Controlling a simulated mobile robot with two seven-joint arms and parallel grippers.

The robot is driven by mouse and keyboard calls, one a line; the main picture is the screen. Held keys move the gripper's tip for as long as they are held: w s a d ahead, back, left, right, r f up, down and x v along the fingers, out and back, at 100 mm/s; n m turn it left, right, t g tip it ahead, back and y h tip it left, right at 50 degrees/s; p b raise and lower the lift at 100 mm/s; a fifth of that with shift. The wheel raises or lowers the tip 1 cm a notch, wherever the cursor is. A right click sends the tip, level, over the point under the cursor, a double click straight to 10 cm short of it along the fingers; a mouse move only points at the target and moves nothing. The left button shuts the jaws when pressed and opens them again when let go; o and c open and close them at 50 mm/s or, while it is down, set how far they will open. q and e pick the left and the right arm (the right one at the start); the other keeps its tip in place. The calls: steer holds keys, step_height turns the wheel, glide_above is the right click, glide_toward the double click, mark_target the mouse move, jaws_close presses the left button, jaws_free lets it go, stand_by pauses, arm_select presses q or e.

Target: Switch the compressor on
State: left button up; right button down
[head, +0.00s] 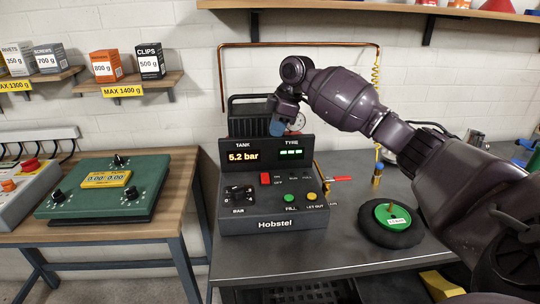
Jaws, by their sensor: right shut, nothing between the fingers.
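The compressor (285,224), a dark box marked Hobstel, stands on the grey bench. Its TANK display (243,157) is lit and reads 5.2 bar; the TYRE display (291,152) shows green dashes. A red switch (265,178) sits on the sloped panel; which way it is set is too small to tell. My right gripper (277,128) is shut and empty, pointing down at the top edge of the display panel, above and behind the switch. It looks apart from the switch. My left gripper is not in view.
The panel also has a black BAR control (239,192), a green FILL button (289,198) and a yellow button (312,196). A red-handled valve (340,179) is at its right. A small wheel (391,226) lies right on the bench (345,247). A brass pipe runs behind.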

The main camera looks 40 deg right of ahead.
mark_target(264, 175)
steer(key=b+x, duration=0.1)
steer(key=x, duration=0.7)
steer(key=b+x, duration=0.1)
steer(key=x, duration=0.3)
steer(key=shift+d+f+b, duration=0.25)
steer(key=shift+d+b, duration=0.1)
steer(key=shift+d+f, duration=0.1)
steer(key=shift+f, duration=0.6)
